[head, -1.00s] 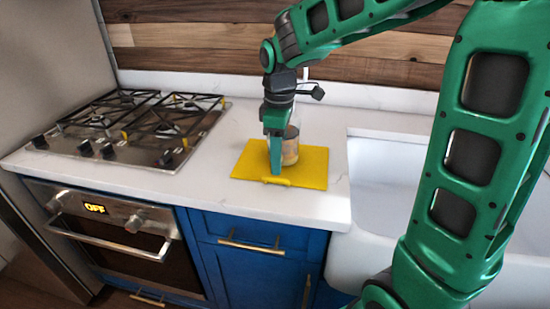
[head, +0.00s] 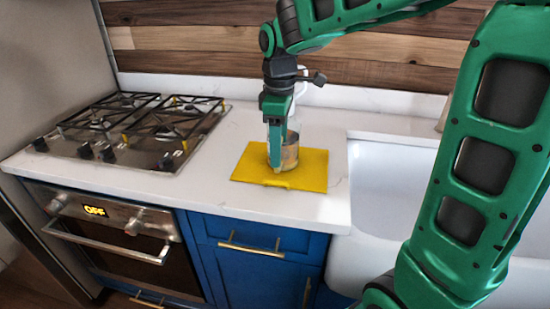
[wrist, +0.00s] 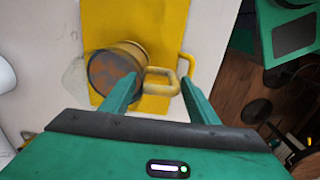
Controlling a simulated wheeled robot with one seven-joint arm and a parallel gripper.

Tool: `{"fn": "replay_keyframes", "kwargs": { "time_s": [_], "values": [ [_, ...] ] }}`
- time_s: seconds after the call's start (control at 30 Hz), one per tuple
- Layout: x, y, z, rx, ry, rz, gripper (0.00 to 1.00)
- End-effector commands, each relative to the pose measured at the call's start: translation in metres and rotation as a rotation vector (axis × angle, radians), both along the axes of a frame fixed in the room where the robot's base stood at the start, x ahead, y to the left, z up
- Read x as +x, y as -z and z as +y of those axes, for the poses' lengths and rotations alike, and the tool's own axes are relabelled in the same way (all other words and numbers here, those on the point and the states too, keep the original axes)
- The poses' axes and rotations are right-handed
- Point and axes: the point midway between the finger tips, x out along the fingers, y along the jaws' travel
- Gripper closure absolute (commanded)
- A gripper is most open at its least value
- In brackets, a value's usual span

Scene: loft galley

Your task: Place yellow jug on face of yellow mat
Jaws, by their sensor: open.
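The yellow jug (head: 290,154) stands on the face of the yellow mat (head: 314,174) on the white counter, partly hidden behind my gripper. In the wrist view the jug (wrist: 113,67) is seen from above, within the mat (wrist: 118,18), with its yellow handle (wrist: 163,80) toward my fingers. My gripper (head: 275,158) is open in front of the jug. In the wrist view the fingers of my gripper (wrist: 159,95) are spread apart, with the handle between them and no finger clearly closed on it.
A gas cooktop (head: 140,128) lies to the left above an oven (head: 115,235). A white sink (head: 385,185) is to the right. A pale, partly hidden object (head: 301,88) stands behind my gripper. Bare counter (head: 215,175) lies between cooktop and mat.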

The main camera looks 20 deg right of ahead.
Motion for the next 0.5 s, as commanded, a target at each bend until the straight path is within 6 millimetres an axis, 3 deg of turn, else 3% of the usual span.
{"fn": "replay_keyframes", "kwargs": {
  "time_s": [0.2,0.5],
  "values": [
    [0.001,-0.045,0.001,0.001,0.000,-0.004,0.45],
    [0.000,-0.075,0.001,0.000,0.000,-0.001,0.45]
  ]
}}
